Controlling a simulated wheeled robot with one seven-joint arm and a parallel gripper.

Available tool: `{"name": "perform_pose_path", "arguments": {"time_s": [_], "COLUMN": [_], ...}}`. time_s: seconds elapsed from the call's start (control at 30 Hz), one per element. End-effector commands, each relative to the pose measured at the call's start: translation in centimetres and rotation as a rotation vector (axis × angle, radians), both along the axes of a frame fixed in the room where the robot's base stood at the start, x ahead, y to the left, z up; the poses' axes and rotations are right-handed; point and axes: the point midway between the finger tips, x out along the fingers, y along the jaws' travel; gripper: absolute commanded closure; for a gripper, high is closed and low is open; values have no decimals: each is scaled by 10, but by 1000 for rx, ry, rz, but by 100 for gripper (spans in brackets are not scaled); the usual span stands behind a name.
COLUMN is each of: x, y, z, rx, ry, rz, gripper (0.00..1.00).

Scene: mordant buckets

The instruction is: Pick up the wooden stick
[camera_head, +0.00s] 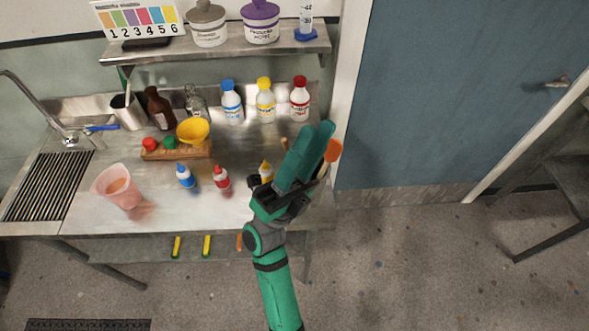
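A small brown tip (285,143) shows just left of my gripper's fingers and may be the end of the wooden stick; the rest of it is hidden behind them. My gripper (314,134) is over the right end of the steel counter (240,205), its green fingers pointing up and to the right in the picture. The fingers look close together, and the space between them is not clear. An orange-headed utensil (333,150) with a light handle stands just right of the fingers. Whatever holds it is mostly hidden by my gripper. I see nothing clearly held.
Blue, yellow and red-capped bottles (265,101) stand at the back. Small dropper bottles (221,177) stand left of my gripper, one yellow-tipped (266,171) right beside it. A pink beaker (119,187) is at left. A shelf (215,46) overhangs behind.

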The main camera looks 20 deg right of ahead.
Motion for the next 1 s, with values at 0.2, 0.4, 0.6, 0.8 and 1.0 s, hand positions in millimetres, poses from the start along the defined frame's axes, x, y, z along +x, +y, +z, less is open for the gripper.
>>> {"name": "perform_pose_path", "arguments": {"time_s": [0.2,0.4,0.6,0.8,1.0], "x": [-2,-2,7,27,56], "y": [-29,-54,-71,-71,-52], "z": [32,40,32,13,-10], "rx": [235,473,739,1029,1346], "ry": [-273,-500,-707,-885,-1033], "rz": [32,58,80,94,95], "gripper": [70,70,70,70,70]}}
